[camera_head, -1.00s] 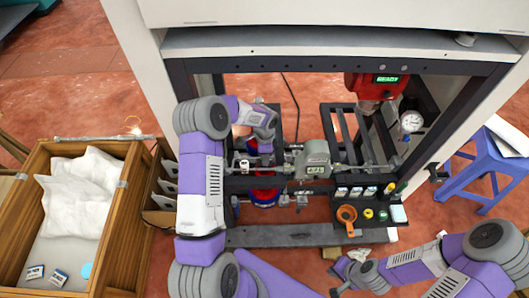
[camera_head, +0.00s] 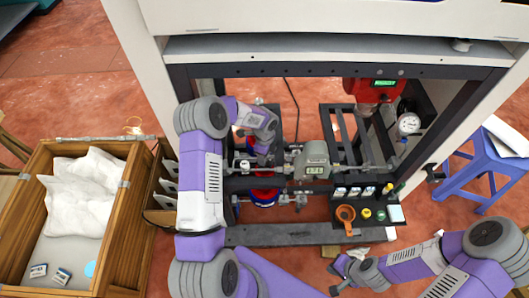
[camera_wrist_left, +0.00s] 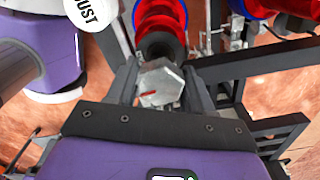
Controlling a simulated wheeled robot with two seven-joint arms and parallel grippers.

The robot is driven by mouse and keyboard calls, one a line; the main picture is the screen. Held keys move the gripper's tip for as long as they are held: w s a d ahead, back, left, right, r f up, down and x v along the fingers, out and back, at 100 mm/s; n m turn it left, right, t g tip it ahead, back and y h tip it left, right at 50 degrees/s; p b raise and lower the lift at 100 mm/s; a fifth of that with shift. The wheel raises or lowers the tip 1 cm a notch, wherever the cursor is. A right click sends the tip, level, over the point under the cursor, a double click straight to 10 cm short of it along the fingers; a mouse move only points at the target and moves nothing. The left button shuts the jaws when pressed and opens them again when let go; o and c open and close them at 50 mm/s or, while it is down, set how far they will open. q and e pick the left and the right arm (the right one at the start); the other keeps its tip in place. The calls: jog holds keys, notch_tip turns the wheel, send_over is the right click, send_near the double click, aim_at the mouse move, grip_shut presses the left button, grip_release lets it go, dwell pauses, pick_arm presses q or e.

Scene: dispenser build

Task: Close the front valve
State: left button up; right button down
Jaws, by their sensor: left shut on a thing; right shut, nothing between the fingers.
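My left arm reaches into the dispenser frame from the left. In the left wrist view its gripper (camera_wrist_left: 158,88) is shut on a grey faceted metal piece (camera_wrist_left: 160,80) with a small red mark, directly below a red cylindrical part (camera_wrist_left: 160,22). I cannot tell for certain whether this piece is the front valve's handle. In the head view this gripper is mostly hidden by its own wrist, near the horizontal pipes. My right gripper (camera_head: 342,288) is shut and empty at the bottom, in front of the frame and apart from the valves.
A grey meter box (camera_head: 312,160) sits on the pipes right of my left gripper. A red unit (camera_head: 375,88) and a gauge (camera_head: 409,124) are at the right. A black tray (camera_head: 372,223) holds small items. A wooden crate (camera_head: 122,225) stands left, a blue stool (camera_head: 481,172) right.

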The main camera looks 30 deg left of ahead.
pick_arm(q)
jog(key=shift+m, duration=0.4)
jog(key=o, duration=1.1)
jog(key=shift+c, duration=0.2)
